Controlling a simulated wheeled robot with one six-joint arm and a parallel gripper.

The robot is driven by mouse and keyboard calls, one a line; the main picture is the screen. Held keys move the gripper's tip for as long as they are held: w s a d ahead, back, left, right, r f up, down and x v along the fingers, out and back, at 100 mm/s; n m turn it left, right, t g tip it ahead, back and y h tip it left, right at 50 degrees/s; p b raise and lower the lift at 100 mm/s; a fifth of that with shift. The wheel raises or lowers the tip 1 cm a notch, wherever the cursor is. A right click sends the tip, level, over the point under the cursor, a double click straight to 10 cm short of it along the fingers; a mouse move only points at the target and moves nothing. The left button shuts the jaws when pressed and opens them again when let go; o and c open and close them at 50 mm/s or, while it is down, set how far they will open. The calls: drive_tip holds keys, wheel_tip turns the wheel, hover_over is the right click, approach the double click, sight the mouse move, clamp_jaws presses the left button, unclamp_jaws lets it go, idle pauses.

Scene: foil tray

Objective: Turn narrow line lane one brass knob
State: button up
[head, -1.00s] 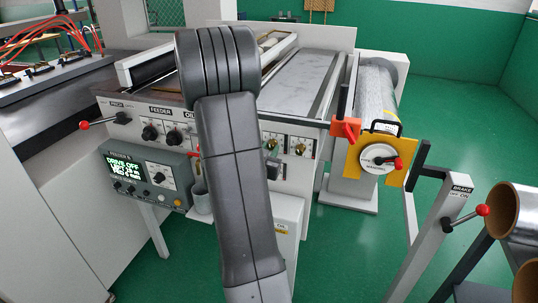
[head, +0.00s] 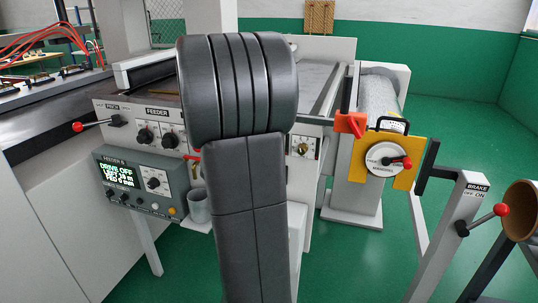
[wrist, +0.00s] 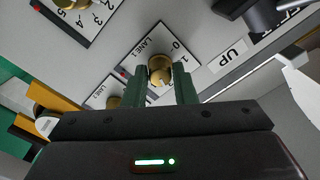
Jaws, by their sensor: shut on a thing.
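In the wrist view a brass knob (wrist: 160,66) sits on a white dial plate (wrist: 143,46) marked LANE, with printed numbers; the lane number is too small to read surely. The two green fingers of my gripper (wrist: 161,80) are on either side of this knob, shut on it. Part of the knob shows between the fingertips. A second brass knob (wrist: 113,102) shows on a plate at lower left, and a third (wrist: 71,4) is cut off at the top left. In the head view my arm hides my gripper; one brass knob (head: 302,147) shows right of it.
In the wrist view an UP label (wrist: 232,54) and a dark part (wrist: 250,12) are close by. In the head view the feeder console (head: 145,182) and a grey cup (head: 199,207) are left of my arm; a yellow bracket (head: 366,174) and brake lever (head: 487,217) are right.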

idle(0.4)
drive_tip(key=o, duration=1)
drive_tip(key=v, duration=1.4)
drive_tip(key=shift+w, duration=0.1)
drive_tip(key=x, duration=1.3)
drive_tip(key=shift+w+d, duration=0.2)
drive_tip(key=shift+w, duration=0.2)
drive_tip(key=shift+s, duration=0.1)
